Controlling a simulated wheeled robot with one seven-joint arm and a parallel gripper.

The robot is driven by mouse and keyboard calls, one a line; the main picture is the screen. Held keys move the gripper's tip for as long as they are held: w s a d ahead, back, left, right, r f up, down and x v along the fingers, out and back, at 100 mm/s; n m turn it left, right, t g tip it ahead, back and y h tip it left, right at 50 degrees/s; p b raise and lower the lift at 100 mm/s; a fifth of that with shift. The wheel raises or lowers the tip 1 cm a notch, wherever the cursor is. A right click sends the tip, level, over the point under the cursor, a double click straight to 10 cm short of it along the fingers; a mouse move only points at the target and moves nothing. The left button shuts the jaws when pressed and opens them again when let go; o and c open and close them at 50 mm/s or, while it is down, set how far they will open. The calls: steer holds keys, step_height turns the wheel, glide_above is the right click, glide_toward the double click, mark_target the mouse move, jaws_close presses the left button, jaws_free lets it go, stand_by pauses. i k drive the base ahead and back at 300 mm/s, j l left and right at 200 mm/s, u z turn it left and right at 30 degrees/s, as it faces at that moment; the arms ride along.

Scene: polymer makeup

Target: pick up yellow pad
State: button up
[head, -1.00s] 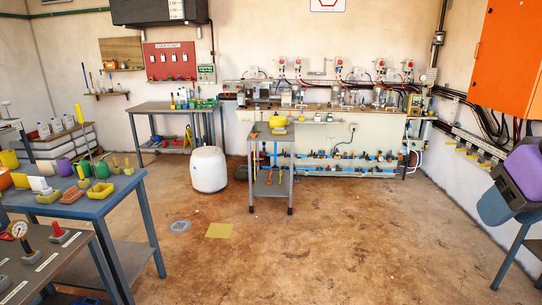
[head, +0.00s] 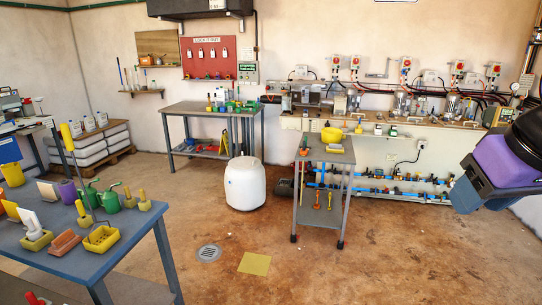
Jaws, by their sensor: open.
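A flat, square yellow pad (head: 255,264) lies on the brown floor at the bottom centre of the head view. Part of my arm (head: 505,160), purple and dark, shows at the right edge, well away from the pad.
A blue-grey table (head: 60,250) with brushes, green cans and yellow trays stands at the left. A white barrel (head: 244,184) and a narrow grey trolley (head: 342,157) stand beyond the pad. The floor right of the pad is clear.

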mark_target(333, 148)
steer(key=i, duration=1.9)
steer(key=i+z, duration=0.1)
steer(key=i, duration=0.55)
steer(key=i+j+z, duration=0.1)
steer(key=i, duration=0.5)
steer(key=i+j+z, duration=0.15)
steer(key=i, duration=0.5)
steer(key=i+j+z, duration=0.15)
steer(key=i, duration=0.15)
steer(key=i+j+z, duration=0.15)
steer(key=i, duration=0.15)
